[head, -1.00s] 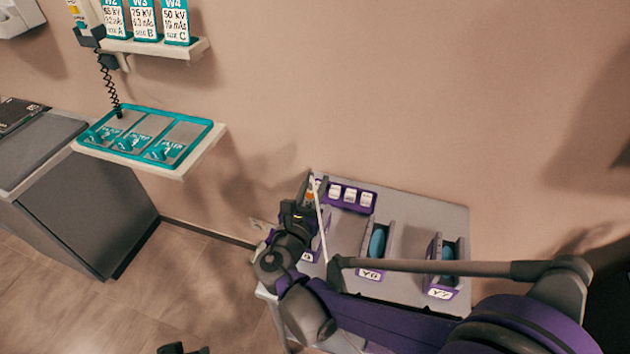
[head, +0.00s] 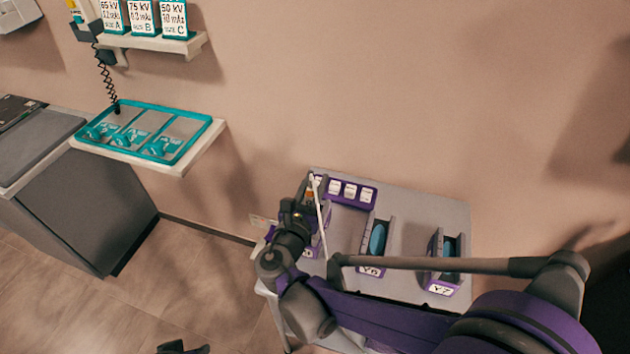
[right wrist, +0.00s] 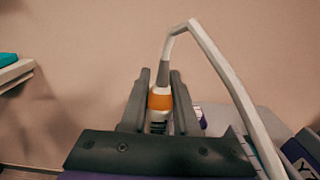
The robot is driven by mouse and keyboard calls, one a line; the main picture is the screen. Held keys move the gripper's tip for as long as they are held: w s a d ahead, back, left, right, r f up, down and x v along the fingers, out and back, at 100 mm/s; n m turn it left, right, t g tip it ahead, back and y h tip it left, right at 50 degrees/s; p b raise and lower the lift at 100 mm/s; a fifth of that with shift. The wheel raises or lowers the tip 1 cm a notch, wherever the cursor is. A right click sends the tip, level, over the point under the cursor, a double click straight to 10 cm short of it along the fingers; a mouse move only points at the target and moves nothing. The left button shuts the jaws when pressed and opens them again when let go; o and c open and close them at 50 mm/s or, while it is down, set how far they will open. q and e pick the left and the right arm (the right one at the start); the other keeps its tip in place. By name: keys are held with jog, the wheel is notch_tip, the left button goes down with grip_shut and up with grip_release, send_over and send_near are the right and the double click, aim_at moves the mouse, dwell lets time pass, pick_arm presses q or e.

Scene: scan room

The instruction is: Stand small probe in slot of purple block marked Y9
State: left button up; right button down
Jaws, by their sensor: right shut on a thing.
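My right gripper (head: 307,192) is shut on the small probe (right wrist: 160,100), which has an orange band and grey upper part. A white cable (right wrist: 235,90) bends over from its top; the probe's lower end is hidden by my gripper in the right wrist view. In the head view the gripper is over the left side of the grey table. A purple block (head: 316,241) below it is largely hidden by my arm, and its label is only partly visible. A dark part at the bottom edge may be my left gripper (head: 183,348); its jaws are unclear.
Purple blocks marked Y6 (head: 370,270) and Y7 (head: 440,288) stand to the right, each holding a blue-green item. A purple rack with white labels (head: 345,192) lies at the back. A shelf with a teal tray (head: 172,120) is on the left wall.

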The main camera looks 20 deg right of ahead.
jog(key=shift+f, duration=0.25)
jog(key=c, duration=0.6)
grip_release()
jog(key=v, duration=1)
jog(key=shift+s+a, duration=0.25)
jog(key=shift+s, duration=0.1)
